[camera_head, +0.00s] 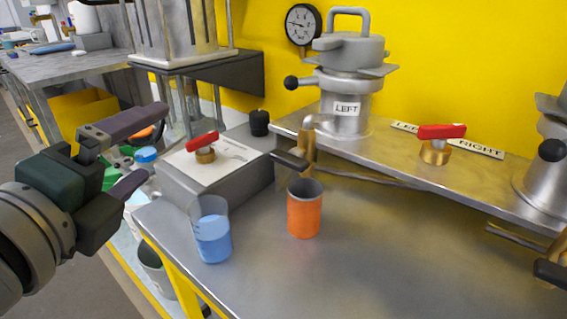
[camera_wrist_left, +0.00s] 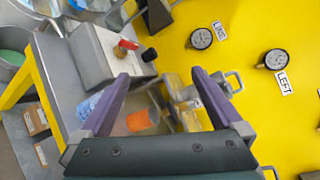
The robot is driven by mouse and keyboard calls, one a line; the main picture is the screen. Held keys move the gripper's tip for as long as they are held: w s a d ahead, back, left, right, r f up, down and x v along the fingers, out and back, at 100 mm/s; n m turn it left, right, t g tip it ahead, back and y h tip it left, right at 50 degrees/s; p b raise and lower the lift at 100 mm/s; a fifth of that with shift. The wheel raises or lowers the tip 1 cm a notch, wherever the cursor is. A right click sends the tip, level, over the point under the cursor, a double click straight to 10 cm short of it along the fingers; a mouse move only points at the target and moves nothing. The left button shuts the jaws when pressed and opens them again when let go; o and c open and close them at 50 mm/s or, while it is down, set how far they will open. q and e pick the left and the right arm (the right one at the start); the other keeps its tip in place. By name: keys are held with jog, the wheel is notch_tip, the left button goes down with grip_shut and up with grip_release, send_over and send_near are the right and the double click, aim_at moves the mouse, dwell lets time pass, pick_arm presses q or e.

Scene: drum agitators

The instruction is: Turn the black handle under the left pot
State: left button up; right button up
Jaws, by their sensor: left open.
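The left pot (camera_head: 350,85) is a silver vessel labelled LEFT on the raised steel shelf. Below it a brass tap (camera_head: 308,145) hangs at the shelf's front edge, with a black handle (camera_head: 290,160) pointing left. An orange cup (camera_head: 304,215) stands upright below the tap; it also shows in the left wrist view (camera_wrist_left: 142,120). My left gripper (camera_head: 150,148) is open and empty, left of the bench and apart from the handle. In the left wrist view the open fingers (camera_wrist_left: 160,76) frame the bench; the black handle is hard to make out there. My right gripper is out of view.
A beaker of blue liquid (camera_head: 212,240) stands at the bench's left edge. A grey box (camera_head: 218,180) with a red-handled valve (camera_head: 203,146) stands behind it. Another red valve (camera_head: 441,137) is on the shelf. The bench (camera_head: 390,260) is clear right of the cup.

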aim_at(283, 163)
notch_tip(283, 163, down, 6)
jog(key=b, duration=0.4)
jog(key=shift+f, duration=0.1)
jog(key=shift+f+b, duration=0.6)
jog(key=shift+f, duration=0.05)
pick_arm(q)
jog(key=w+d+f+m+g+h, duration=0.1)
jog(key=d+f+m+h, duration=0.3)
jog(key=m, duration=0.6)
jog(key=d+f+m+g+h, duration=0.1)
jog(key=d+f+m+h, duration=0.3)
jog(key=m, duration=0.5)
jog(key=shift+h, duration=0.7)
jog(key=x, duration=0.3)
jog(key=r+x, duration=0.1)
jog(key=x, duration=0.6)
jog(key=shift+s+d+r, duration=0.2)
jog(key=shift+d+r, duration=0.05)
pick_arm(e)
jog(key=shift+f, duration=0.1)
pick_arm(q)
jog(key=shift+c, duration=0.2)
jog(key=c, duration=1.2)
